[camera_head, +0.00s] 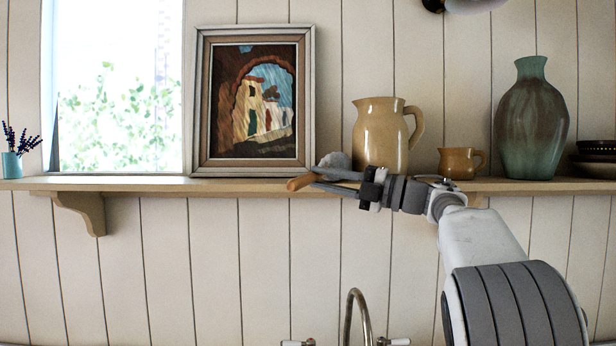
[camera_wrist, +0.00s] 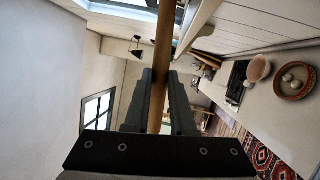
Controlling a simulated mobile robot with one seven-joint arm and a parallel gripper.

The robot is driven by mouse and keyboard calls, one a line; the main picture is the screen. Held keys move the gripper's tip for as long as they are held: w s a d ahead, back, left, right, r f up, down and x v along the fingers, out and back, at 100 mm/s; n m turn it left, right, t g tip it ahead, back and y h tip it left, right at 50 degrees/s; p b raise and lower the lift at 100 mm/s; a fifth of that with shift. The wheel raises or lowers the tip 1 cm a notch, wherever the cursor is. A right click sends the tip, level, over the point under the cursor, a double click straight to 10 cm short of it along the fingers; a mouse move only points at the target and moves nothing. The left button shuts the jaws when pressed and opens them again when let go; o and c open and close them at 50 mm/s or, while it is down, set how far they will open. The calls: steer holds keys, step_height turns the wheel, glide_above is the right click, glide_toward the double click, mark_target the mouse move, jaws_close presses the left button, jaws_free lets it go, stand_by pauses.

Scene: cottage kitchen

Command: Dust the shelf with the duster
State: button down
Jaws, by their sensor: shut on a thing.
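The wooden shelf (camera_head: 245,186) runs along the plank wall in the head view. My gripper (camera_head: 330,181) is at the shelf's front edge, below and left of the large tan jug. It is shut on the duster, whose brown wooden handle (camera_head: 302,182) sticks out to the left of the fingers. A grey fluffy duster head (camera_head: 336,160) shows just above the fingers, in front of the wall. Whether it touches the shelf I cannot tell. In the wrist view the handle (camera_wrist: 163,45) runs between the two dark fingers (camera_wrist: 160,100).
On the shelf stand a framed picture (camera_head: 251,100), a large tan jug (camera_head: 380,135), a small brown jug (camera_head: 457,163), a green-brown vase (camera_head: 532,120), dark bowls (camera_head: 595,150) and a small teal pot (camera_head: 11,165). A faucet (camera_head: 357,310) rises below. Shelf left of the picture is mostly clear.

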steer(key=s+a+p, duration=0.2)
steer(key=a+p, duration=0.5)
steer(key=a, duration=3.2)
steer(key=s+r+b, duration=0.1)
steer(key=s+b, duration=0.4)
steer(key=s, duration=0.5)
steer(key=s+d+r+b, duration=0.1)
steer(key=s+b, duration=0.4)
steer(key=s, duration=0.5)
steer(key=shift+d+r+b, duration=0.25)
steer(key=shift+r+b, duration=0.05)
steer(key=shift+r, duration=0.3)
steer(key=shift+s+d, duration=0.15)
